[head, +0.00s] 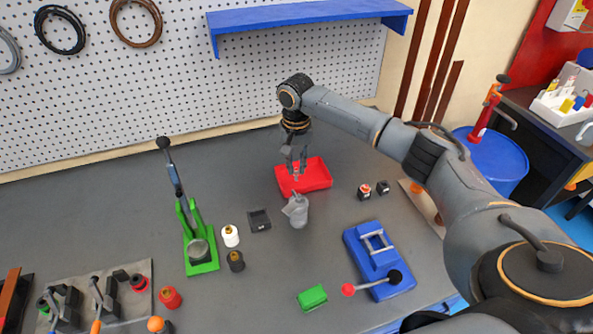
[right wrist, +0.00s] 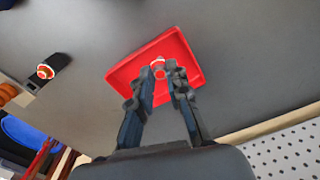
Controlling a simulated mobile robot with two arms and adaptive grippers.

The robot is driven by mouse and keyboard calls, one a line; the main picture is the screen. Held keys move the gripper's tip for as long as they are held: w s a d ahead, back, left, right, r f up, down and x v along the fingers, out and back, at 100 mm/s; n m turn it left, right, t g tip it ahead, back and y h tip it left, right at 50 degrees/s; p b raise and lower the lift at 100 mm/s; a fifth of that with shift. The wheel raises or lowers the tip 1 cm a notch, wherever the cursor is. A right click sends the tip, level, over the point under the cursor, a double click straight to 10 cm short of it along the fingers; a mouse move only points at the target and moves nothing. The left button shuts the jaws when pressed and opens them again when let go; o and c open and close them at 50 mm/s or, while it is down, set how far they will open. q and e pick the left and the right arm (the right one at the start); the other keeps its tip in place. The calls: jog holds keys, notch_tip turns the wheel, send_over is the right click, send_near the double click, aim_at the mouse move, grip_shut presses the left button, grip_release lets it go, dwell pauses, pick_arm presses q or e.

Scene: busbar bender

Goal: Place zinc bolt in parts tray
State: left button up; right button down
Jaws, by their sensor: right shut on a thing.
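A red open tray (head: 320,178) lies on the grey bench near the back. My right gripper (head: 296,170) points down over this tray. It is shut on a small silvery piece, which looks like the zinc bolt (right wrist: 160,68). In the right wrist view the fingertips (right wrist: 162,78) are around the piece, over the inside of the red tray (right wrist: 190,80). I cannot tell whether the bolt touches the tray floor. My left gripper is not in view.
A grey container (head: 299,212) stands right in front of the tray. A small black tray (head: 259,220), a green press (head: 197,245) and a blue tool (head: 375,262) are nearby. The bench behind is clear.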

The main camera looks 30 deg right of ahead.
aim_at(296, 168)
jog(key=shift+w+d+f, duration=0.15)
jog(key=shift+w+f, duration=0.1)
jog(key=shift+f, duration=0.3)
notch_tip(296, 168, down, 2)
jog(key=shift+f+p, duration=0.15)
jog(key=shift+p, duration=0.5)
jog(key=shift+f, duration=0.2)
jog(key=c, duration=1.3)
grip_release()
jog(key=shift+f, duration=0.1)
notch_tip(296, 168, up, 12)
jog(key=b, duration=0.2)
